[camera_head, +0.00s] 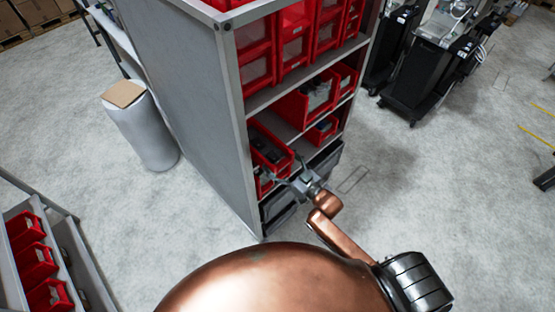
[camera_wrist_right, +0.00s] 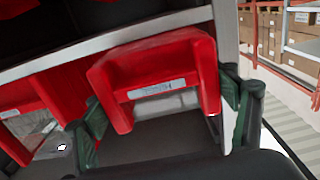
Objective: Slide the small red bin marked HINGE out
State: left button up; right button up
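A red bin (camera_wrist_right: 195,60) with a pale label on its front is straight ahead in the right wrist view, under a light shelf edge. The label is too small to read, so I cannot tell whether it says HINGE. My right gripper (camera_wrist_right: 163,105) is open, with one green finger toward each side of this bin. I cannot tell whether the fingers touch it. In the head view, my right gripper (camera_head: 284,172) is at the rack's lower shelves, by a red bin (camera_head: 286,162) with dark contents. A smaller red bin shows just below, partly hidden. My left gripper is out of view.
The grey rack (camera_head: 190,90) holds several other red bins above and beside. Another red bin (camera_wrist_right: 65,90) is close on the left in the wrist view. A grey cylinder (camera_head: 145,130) stands left of the rack.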

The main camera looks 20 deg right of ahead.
jog(key=o, duration=0.6)
jog(key=shift+c, duration=0.2)
jog(key=v, duration=1.2)
